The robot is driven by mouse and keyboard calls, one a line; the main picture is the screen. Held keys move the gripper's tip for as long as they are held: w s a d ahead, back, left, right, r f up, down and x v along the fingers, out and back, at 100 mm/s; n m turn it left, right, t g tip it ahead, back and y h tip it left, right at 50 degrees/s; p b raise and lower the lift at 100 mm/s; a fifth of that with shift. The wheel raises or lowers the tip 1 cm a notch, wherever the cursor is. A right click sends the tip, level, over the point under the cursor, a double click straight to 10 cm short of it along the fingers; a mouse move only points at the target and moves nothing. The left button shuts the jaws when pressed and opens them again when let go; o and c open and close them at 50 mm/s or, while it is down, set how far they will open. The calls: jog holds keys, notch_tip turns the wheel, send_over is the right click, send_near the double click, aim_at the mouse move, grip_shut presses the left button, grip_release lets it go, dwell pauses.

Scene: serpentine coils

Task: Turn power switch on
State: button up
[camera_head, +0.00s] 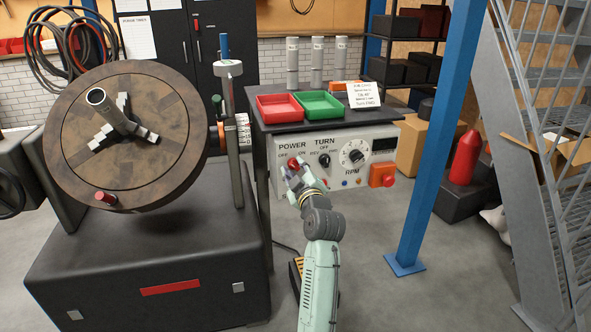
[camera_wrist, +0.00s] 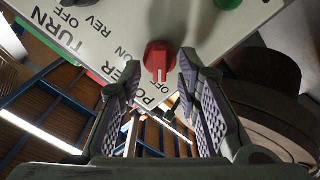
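The power switch is a red knob (camera_head: 293,162) on the left of the light grey control panel (camera_head: 339,189), under the word POWER. In the wrist view the red knob (camera_wrist: 160,57) lies just beyond and between the fingertips. Its ridge appears to point towards the OFF lettering. My gripper (camera_head: 295,174) reaches up to the panel from below and partly covers the area below the knob. In the wrist view my gripper (camera_wrist: 160,76) is open, with a finger on each side of the knob's line and visible gaps. I cannot tell whether either finger touches it.
Right of the power switch are a black TURN switch (camera_head: 324,160), an RPM dial (camera_head: 355,154) and a red-orange button (camera_head: 382,175). A large round chuck plate (camera_head: 165,165) stands left. A blue post (camera_head: 437,130) rises right. The floor between is mostly clear.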

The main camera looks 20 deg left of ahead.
grip_shut()
dwell(0.4)
jog(key=shift+m, duration=0.4)
jog(key=m, duration=0.2)
jog(key=shift+d+r+m, duration=0.1)
jog(key=shift+m, duration=0.3)
jog(key=m+p, duration=0.1)
jog(key=m, duration=0.2)
jog(key=shift+w+m, duration=0.1)
jog(key=shift+m, duration=0.2)
jog(key=m+p, duration=0.2)
jog(key=m, duration=0.3)
jog(key=shift+d+r, duration=0.1)
jog(key=shift+d, duration=0.05)
jog(key=m+p, duration=0.1)
jog(key=m, duration=0.1)
jog(key=m+p, duration=0.1)
jog(key=m, duration=0.2)
jog(key=shift+w+d+m+p, duration=0.15)
jog(key=shift+m+p, duration=0.15)
